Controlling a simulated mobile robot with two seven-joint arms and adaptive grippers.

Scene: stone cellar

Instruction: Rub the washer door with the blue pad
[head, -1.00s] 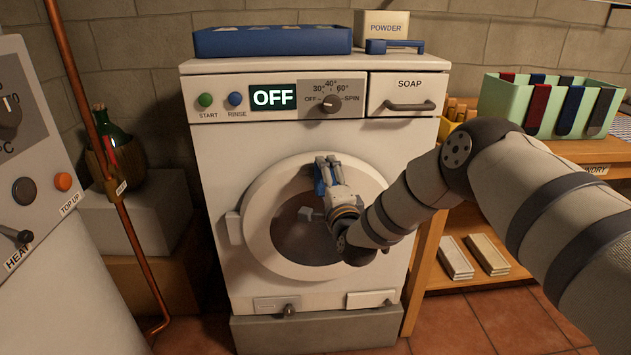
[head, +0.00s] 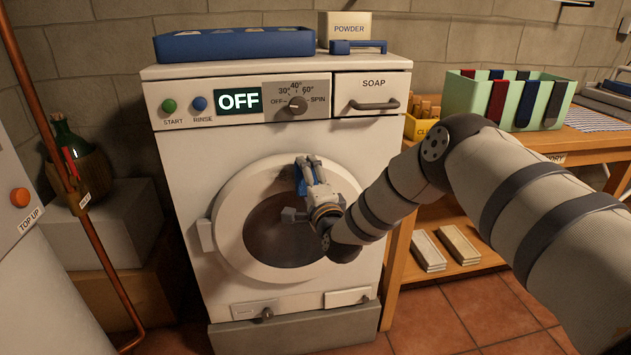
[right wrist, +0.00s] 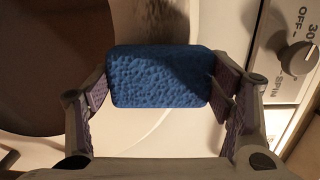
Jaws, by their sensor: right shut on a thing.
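The white washer (head: 180,230) stands in the middle of the head view. Its round door (head: 235,235) has a pale ring and a dark glass, and it looks closed. My right gripper (head: 308,172) is shut on the blue pad (right wrist: 158,78), in front of the upper part of the door ring. In the head view only a small bit of the pad (head: 301,186) shows beside the fingers. Whether the pad touches the door cannot be told. The washer display (head: 238,101) reads OFF. My left gripper is in no view.
A blue tray (head: 235,45), a POWDER box (head: 344,27) and a blue-handled item (head: 358,47) sit on the washer. A copper pipe (head: 55,160) and a green bottle (head: 68,140) are at left. A wooden bench (head: 540,150) with a green bin (head: 462,95) is at right.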

